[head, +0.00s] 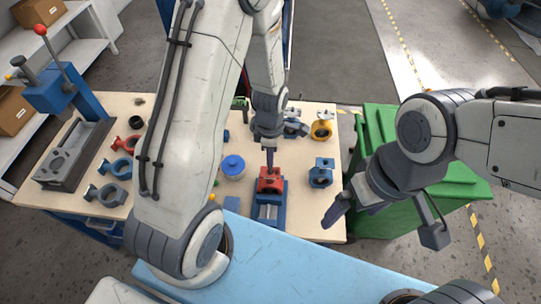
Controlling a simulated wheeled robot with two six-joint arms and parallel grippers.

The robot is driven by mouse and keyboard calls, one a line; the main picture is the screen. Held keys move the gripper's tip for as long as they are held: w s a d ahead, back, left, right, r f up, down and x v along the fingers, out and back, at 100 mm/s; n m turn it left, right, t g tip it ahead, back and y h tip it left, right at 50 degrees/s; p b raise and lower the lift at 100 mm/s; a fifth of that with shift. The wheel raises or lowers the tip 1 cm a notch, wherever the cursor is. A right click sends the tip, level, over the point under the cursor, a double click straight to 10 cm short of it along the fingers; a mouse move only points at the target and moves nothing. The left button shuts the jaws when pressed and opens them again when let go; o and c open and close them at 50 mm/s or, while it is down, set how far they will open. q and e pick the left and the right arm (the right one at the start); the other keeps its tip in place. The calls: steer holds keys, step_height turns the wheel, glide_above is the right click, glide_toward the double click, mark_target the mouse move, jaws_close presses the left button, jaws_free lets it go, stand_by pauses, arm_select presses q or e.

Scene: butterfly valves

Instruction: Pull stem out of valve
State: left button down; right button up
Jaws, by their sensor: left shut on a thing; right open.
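A red valve (270,181) sits in a blue fixture (269,212) near the front of the wooden workbench. My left gripper (270,160) points straight down right above the red valve, its narrow fingers shut at the valve's top. It grips a thin piece there, apparently the stem, which is too small and too covered by the fingers to make out. I cannot tell whether the stem is still inside the valve body. My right gripper (384,224) is open and empty, to the right of the bench, with its fingers spread wide.
On the workbench (306,231) stand a blue valve (321,173), a yellow valve (321,130), a blue-lidded jar (233,167) and a lever press (68,90) at left. Several valve bodies lie beside the press. A green bin (376,125) stands right of the bench.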

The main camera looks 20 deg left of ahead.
arm_select(q)
steer(key=shift+r+p, duration=1.05)
steer(key=shift+r, duration=0.3)
stand_by(1.7)
step_height(320, 180, up, 6)
steer(key=p, duration=0.5)
steer(key=shift+f, duration=0.15)
stand_by(0.4)
